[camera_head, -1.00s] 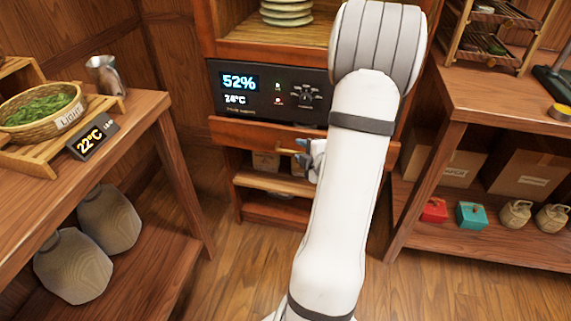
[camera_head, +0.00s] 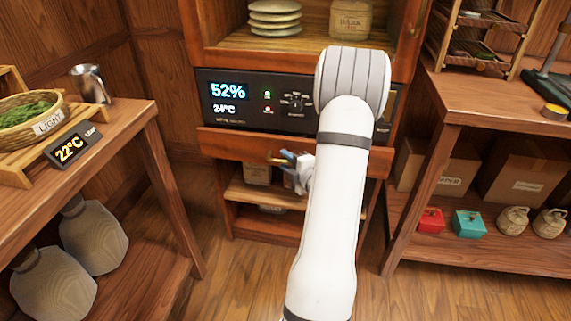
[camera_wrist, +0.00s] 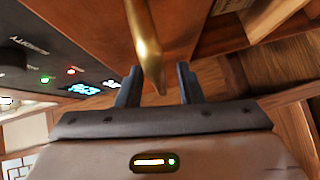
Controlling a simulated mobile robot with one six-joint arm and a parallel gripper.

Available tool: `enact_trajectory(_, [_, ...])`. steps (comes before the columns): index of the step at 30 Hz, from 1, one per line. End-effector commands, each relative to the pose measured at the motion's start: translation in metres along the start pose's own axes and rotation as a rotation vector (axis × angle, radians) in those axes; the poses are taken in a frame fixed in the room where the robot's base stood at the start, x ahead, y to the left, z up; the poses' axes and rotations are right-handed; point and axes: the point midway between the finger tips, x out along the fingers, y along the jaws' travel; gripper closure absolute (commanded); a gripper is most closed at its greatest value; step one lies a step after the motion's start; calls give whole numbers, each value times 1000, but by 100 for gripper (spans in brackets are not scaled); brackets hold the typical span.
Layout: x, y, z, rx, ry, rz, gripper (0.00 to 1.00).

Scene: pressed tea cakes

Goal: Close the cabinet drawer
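The cabinet drawer (camera_head: 235,145) is a reddish-brown wooden front below the black control panel, and it appears to stand out from the cabinet. Its brass handle (camera_head: 276,158) shows partly beside my gripper (camera_head: 292,160), which is in front of the drawer. In the wrist view, the curved brass handle (camera_wrist: 146,45) reaches down between the two dark fingers of my gripper (camera_wrist: 158,85). The fingers are apart, with gaps visible beside the handle. My arm covers the right part of the drawer front.
The control panel (camera_head: 255,100) is above the drawer, with open shelves below. A side table (camera_head: 110,150) with a tea basket (camera_head: 30,115) is at left. A shelf unit (camera_head: 480,100) with boxes is at right. Wooden floor is clear between them.

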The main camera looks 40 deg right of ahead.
Motion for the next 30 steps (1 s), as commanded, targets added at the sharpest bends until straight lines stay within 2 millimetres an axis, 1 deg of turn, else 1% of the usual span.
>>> enact_trajectory(5, [0,0,0,1,0,0,67])
enact_trajectory(6, [0,0,0,1,0,0,68])
enact_trajectory(18, [0,0,0,1,0,-1,100])
enact_trajectory(30, [0,0,-1,1,2,-2,100])
